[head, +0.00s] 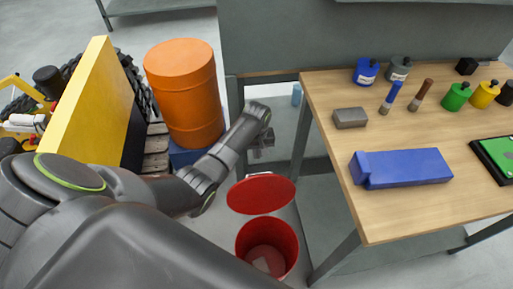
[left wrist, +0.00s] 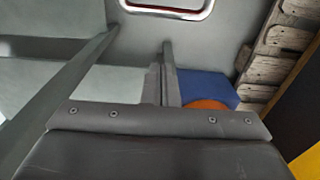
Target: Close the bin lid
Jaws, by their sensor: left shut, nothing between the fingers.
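A red bin (head: 242,254) stands on the floor left of the table, its mouth open and a pale scrap visible inside. Its round red lid (head: 261,194) is raised, tilted up behind the opening. My left gripper (head: 262,150) is beyond the lid, apart from it in the head view. Its fingers are shut and empty; they also show together in the left wrist view (left wrist: 167,75). A red-edged shape (left wrist: 170,14) is cut off at the top of that view; I cannot tell which part it is. My right gripper is not in view.
A wooden table (head: 400,130) with a blue box (head: 405,168), a grey block (head: 350,118) and several bottles is at right. An orange drum (head: 183,90) and a yellow panel (head: 85,100) are at left. A grey wall (head: 290,35) stands behind.

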